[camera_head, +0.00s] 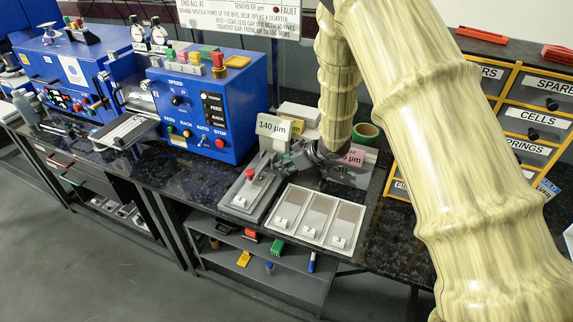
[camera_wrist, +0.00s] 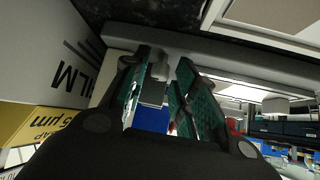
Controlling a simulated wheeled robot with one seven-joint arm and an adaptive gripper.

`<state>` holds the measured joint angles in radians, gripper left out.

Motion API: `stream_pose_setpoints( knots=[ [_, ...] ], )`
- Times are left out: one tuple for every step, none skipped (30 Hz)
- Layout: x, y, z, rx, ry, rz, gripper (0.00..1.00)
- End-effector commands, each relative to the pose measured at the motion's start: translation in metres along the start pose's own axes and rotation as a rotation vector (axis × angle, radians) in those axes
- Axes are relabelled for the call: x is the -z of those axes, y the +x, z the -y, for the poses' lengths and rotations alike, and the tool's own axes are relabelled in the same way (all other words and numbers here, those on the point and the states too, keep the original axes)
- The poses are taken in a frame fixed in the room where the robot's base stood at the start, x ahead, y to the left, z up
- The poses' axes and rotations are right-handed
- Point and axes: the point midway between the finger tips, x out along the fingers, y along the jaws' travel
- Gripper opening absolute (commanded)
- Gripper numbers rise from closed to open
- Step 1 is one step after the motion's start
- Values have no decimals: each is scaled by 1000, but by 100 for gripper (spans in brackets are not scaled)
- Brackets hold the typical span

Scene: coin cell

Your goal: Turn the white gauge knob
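In the head view the gripper and arm hide this spot, and I cannot make out the knob there.
A tray with three plates (camera_head: 318,216) lies in front. A red-knobbed fixture (camera_head: 249,190) is left of it. Green tape (camera_head: 366,133) and labelled drawers (camera_head: 533,122) are right.

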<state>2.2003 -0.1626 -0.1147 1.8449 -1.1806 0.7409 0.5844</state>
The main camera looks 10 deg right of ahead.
Motion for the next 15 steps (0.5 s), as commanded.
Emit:
stream_pose_setpoints(
  knots=[
    [0,0,0,0,0,0,28],
    [0,0,0,0,0,0,28],
    [0,1,0,0,0,0,28],
    [0,0,0,0,0,0,28],
    [0,0,0,0,0,0,28],
    [0,0,0,0,0,0,28],
    [0,0,0,0,0,0,26],
    [0,0,0,0,0,0,21],
    [0,0,0,0,0,0,14],
    [0,0,0,0,0,0,8],
    [0,0,0,0,0,0,3],
    [0,0,0,0,0,0,0],
    [0,0,0,0,0,0,0],
    [0,0,0,0,0,0,0],
    [0,0,0,-1,0,0,0]
  ],
)
